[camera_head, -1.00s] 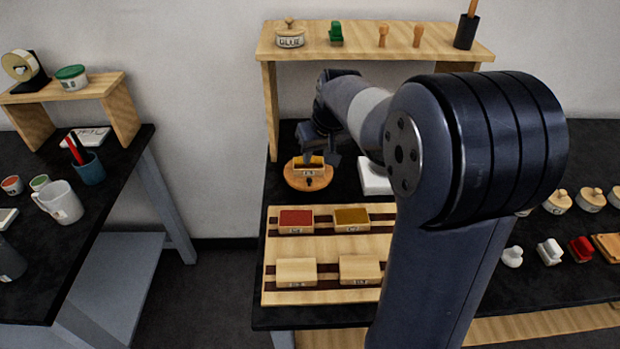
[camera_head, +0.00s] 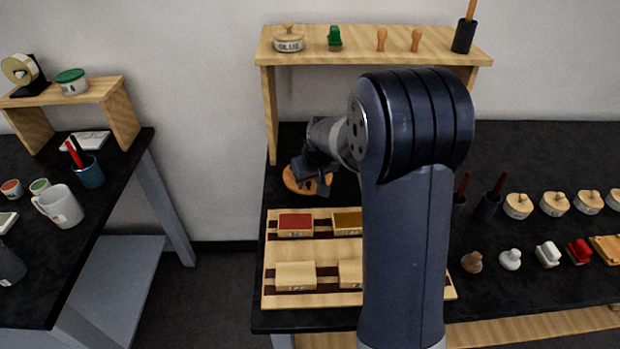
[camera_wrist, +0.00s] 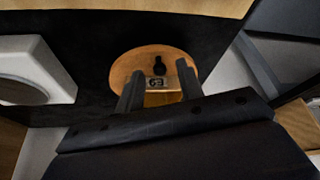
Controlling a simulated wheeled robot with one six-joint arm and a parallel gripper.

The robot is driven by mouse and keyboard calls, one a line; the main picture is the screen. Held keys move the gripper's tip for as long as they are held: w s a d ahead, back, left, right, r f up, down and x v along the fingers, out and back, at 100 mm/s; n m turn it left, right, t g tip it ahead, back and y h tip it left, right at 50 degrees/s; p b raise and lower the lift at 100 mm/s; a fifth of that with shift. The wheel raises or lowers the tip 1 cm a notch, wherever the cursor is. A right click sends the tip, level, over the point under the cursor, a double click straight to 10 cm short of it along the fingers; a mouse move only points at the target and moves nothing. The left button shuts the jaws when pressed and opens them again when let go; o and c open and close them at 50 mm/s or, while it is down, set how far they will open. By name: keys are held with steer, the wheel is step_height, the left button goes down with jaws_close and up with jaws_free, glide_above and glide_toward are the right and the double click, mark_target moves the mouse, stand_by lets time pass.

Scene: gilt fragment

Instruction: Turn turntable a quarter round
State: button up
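The turntable (camera_head: 291,181) is a round orange-brown wooden disc near the back left of the black table, partly hidden by my gripper. In the wrist view, the disc (camera_wrist: 124,66) bears a dark keyhole-shaped mark or knob (camera_wrist: 157,66) and a small block with a white label (camera_wrist: 157,84). My gripper (camera_wrist: 160,88) points at the disc, its two dark fingers apart on either side of the labelled block. I cannot tell whether they touch it. In the head view, my gripper (camera_head: 318,184) is over the disc's right side.
A wooden shelf (camera_head: 350,43) stands behind the turntable. A wooden board (camera_head: 268,262) with red, ochre and plain blocks lies in front. A white box (camera_wrist: 28,68) is beside the turntable in the wrist view. Stamps and lidded pots stand to the right.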

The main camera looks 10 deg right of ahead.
steer(key=shift+c, duration=0.2)
jaws_close()
stand_by(0.5)
